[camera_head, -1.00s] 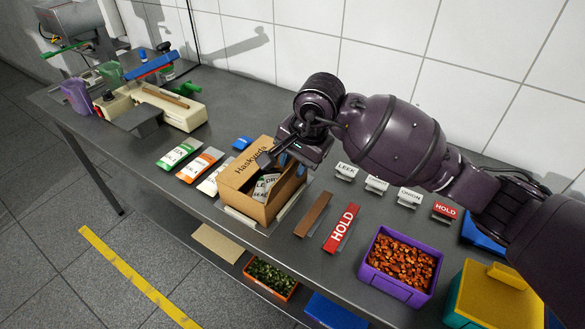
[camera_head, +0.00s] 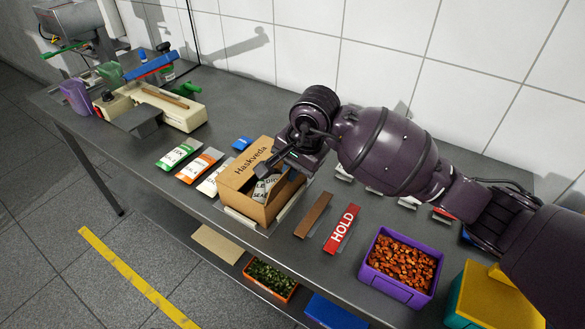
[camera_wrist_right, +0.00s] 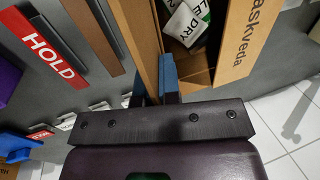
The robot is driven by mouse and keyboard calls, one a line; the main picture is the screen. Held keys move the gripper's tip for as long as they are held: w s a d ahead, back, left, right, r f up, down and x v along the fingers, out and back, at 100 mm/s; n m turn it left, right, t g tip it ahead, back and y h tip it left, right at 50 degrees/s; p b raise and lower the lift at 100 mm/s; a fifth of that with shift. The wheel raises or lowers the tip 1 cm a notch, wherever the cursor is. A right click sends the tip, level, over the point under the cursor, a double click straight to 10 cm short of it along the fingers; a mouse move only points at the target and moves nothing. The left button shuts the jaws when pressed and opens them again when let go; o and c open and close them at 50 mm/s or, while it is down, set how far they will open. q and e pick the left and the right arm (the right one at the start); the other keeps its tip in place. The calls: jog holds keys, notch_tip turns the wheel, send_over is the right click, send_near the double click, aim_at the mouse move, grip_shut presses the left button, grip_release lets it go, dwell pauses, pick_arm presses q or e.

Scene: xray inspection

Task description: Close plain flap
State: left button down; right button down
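An open cardboard box (camera_head: 252,207) stands on the grey bench, with green and white packets (camera_head: 268,187) inside. Its panel printed "Haskveda" (camera_head: 243,167) stands up on the far left side. The plain cardboard on the opposite side (camera_head: 287,197) also stands up; it shows as a narrow strip (camera_wrist_right: 146,38) in the wrist view. My right gripper (camera_head: 277,166) is at the box's back right, low over its opening. In the wrist view its two blue-tipped fingers (camera_wrist_right: 155,84) are close together at the plain strip. Whether they pinch it is unclear. My left gripper is out of view.
A brown strip (camera_head: 313,215) and a red HOLD sign (camera_head: 341,229) lie right of the box. A purple bin of orange pieces (camera_head: 401,262) stands farther right. Several labelled cards (camera_head: 175,157) lie to the left. My right arm covers the bench behind the box.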

jog(key=shift+w+a+r+g+h, duration=0.15)
jog(key=shift+w+g+h, duration=0.1)
jog(key=shift+g+h, duration=0.4)
jog(key=shift+w+a+f+g+h+b, duration=0.1)
jog(key=shift+a+g+h+b, duration=0.2)
jog(key=shift+h, duration=0.35)
jog(key=shift+w+a+f+g+h+b, duration=0.1)
jog(key=shift+g+h+b, duration=0.2)
jog(key=shift+h, duration=0.3)
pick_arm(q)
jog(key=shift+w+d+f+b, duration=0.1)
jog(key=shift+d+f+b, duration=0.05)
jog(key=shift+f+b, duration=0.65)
pick_arm(e)
jog(key=shift+w+a+g+h, duration=0.15)
jog(key=shift+a+g+h, duration=0.1)
jog(key=shift+g+h, duration=0.6)
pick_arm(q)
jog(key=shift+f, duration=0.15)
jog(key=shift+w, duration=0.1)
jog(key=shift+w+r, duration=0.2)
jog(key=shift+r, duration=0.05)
